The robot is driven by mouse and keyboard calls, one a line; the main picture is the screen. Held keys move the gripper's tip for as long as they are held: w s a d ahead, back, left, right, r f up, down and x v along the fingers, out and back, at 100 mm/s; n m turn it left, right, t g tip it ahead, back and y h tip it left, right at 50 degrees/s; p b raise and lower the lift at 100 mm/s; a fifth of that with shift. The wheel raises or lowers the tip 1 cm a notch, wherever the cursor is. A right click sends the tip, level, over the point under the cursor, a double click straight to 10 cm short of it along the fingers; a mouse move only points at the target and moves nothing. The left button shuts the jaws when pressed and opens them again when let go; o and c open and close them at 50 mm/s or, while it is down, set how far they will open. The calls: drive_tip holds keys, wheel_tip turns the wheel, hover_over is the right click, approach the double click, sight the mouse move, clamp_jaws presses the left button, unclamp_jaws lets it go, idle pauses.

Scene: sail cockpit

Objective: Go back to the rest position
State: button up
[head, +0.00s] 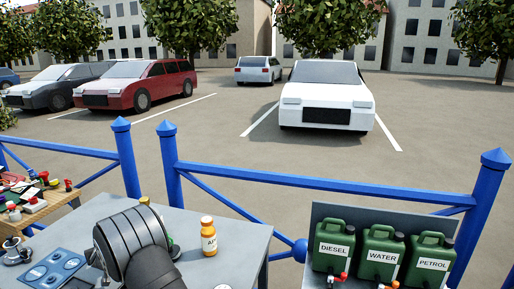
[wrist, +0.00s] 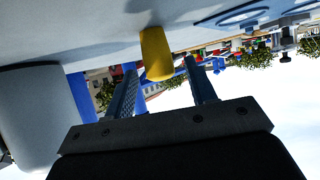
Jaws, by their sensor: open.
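In the wrist view, which looks upside down, my gripper (wrist: 161,67) has its two fingers apart. A yellow object (wrist: 156,54) stands on the grey surface and shows in the gap between the fingers. The fingers do not visibly touch it; how far beyond the tips it stands I cannot tell. In the head view my dark arm rises over the grey table (head: 105,208) and hides my gripper.
An orange labelled bottle (head: 208,238) stands on the table right of my arm. A blue panel (head: 55,270) lies at left. Green jerrycans (head: 381,250) stand in a holder at right. A blue railing (head: 320,180) runs behind. A wooden bench (head: 62,198) with small items is far left.

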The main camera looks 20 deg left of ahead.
drive_tip(key=shift+r, duration=4)
drive_tip(key=w+d+r+m+t+h, duration=0.1)
drive_tip(key=w+d+r+m+t, duration=0.1)
drive_tip(key=w+d+r, duration=0.7)
wheel_tip(320, 180, up, 2)
drive_tip(key=shift+w+r+h, duration=0.1)
drive_tip(key=shift+w+h, duration=0.3)
drive_tip(key=shift+w, duration=0.35)
drive_tip(key=shift+d, duration=0.1)
drive_tip(key=s+a+f+n+g+y, duration=0.1)
drive_tip(key=s+a+f+g, duration=0.1)
drive_tip(key=s+a+f, duration=0.7)
drive_tip(key=shift+s+f+n+y, duration=0.4)
drive_tip(key=shift+s+f, duration=0.1)
drive_tip(key=shift+f, duration=0.45)
drive_tip(key=shift+r, duration=0.1)
